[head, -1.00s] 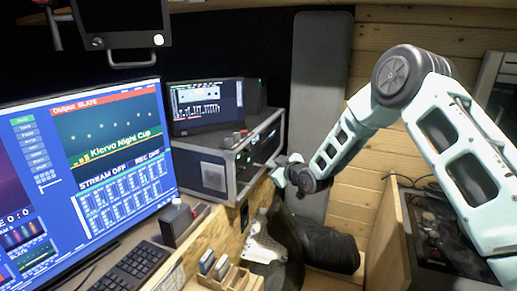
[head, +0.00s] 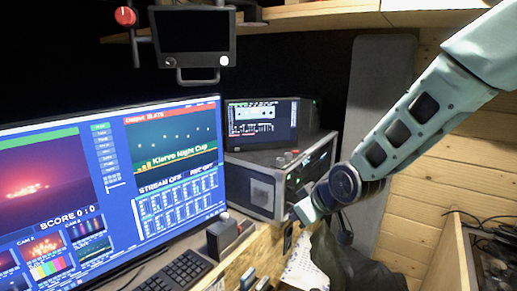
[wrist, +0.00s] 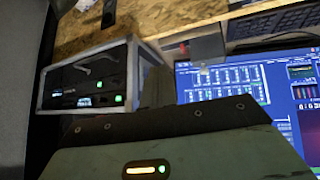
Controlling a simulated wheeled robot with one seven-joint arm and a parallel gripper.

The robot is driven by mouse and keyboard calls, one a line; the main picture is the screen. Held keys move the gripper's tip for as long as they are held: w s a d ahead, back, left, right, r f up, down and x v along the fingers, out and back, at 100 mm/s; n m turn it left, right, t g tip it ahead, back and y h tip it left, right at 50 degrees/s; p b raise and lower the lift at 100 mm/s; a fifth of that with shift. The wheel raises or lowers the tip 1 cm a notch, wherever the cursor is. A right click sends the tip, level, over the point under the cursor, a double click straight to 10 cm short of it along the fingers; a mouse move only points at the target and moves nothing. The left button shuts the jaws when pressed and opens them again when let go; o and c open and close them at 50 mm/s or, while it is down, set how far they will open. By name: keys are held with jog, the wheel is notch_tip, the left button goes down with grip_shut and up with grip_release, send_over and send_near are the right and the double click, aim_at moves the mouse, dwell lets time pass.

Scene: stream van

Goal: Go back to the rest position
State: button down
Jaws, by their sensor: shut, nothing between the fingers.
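My gripper (head: 299,217) is at the lower middle right of the head view, just in front of the rack case's right end. It is small there and partly dark against the case and desk side. In the wrist view a dark finger (wrist: 157,88) stands up between the rack case and the big monitor. The gripper is shut and holds nothing. My arm reaches down to it from the upper right.
The rack case (head: 248,188) bears a small screen (head: 262,122). The big monitor (head: 170,150), keyboard (head: 172,272) and a black box with a red button (head: 222,238) stand left. A dark bag (head: 350,262) lies below the arm. A small monitor (head: 193,32) hangs above.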

jog(key=s+d+r+g+h, duration=0.1)
jog(key=s+d+g+h, duration=0.1)
jog(key=s, duration=1.3)
jog(key=s+d+r+g+h, duration=0.1)
jog(key=s+g, duration=0.3)
jog(key=s, duration=1.2)
jog(key=shift+s+d+r+m+g+h, duration=0.3)
jog(key=shift+d+r+g+h, duration=0.1)
jog(key=shift+d, duration=0.1)
jog(key=c, duration=2.1)
grip_release()
jog(key=shift+c, duration=0.2)
